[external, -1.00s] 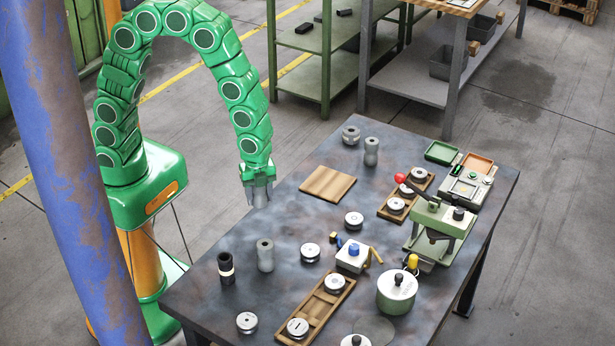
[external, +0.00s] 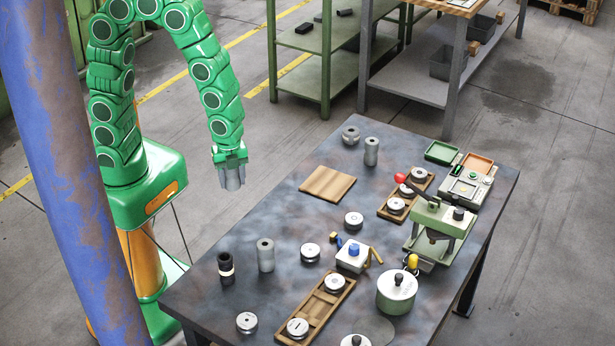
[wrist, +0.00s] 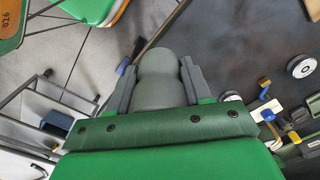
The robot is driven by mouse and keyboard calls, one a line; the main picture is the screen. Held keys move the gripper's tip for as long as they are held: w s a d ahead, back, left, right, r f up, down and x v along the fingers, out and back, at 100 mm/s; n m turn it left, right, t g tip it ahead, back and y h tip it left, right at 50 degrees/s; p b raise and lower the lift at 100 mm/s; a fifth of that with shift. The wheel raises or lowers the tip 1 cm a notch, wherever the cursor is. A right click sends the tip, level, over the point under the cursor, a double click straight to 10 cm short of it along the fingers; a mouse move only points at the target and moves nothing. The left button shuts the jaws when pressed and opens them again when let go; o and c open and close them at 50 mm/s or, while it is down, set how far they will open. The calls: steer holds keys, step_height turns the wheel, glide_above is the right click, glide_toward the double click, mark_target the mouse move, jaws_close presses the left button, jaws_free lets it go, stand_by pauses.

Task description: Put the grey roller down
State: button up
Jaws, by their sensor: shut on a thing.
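My gripper (external: 231,182) is shut on the grey roller (wrist: 160,78), which shows as a smooth grey cylinder with a rounded end between the two fingers in the wrist view. In the external view the fingers largely hide the roller. My gripper hangs in the air, and in the picture it lies beyond the left long edge of the dark table (external: 290,220). In the wrist view the table edge passes close behind the roller. The roller is not seen touching the table.
Other grey rollers stand on the table, one near the front left (external: 265,255) and one at the back (external: 371,152). A black roller (external: 226,268) stands near the left edge. A wooden board (external: 328,184) lies nearby. The press (external: 440,225) and pot (external: 397,290) occupy the right.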

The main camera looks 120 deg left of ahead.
steer(key=w+a+n, duration=0.2)
steer(key=w+a, duration=0.4)
steer(key=a, duration=0.7)
steer(key=n, duration=0.2)
glide_above(340, 180)
steer(key=f, duration=0.5)
steer(key=s+f, duration=0.1)
steer(key=f, duration=0.1)
steer(key=shift+d+f, duration=0.15)
steer(key=shift+d, duration=0.25)
steer(key=shift+w+a+f, duration=0.35)
steer(key=shift+w+f, duration=0.2)
steer(key=shift+f, duration=1.75)
steer(key=shift+f, duration=0.1)
steer(key=o, duration=1.2)
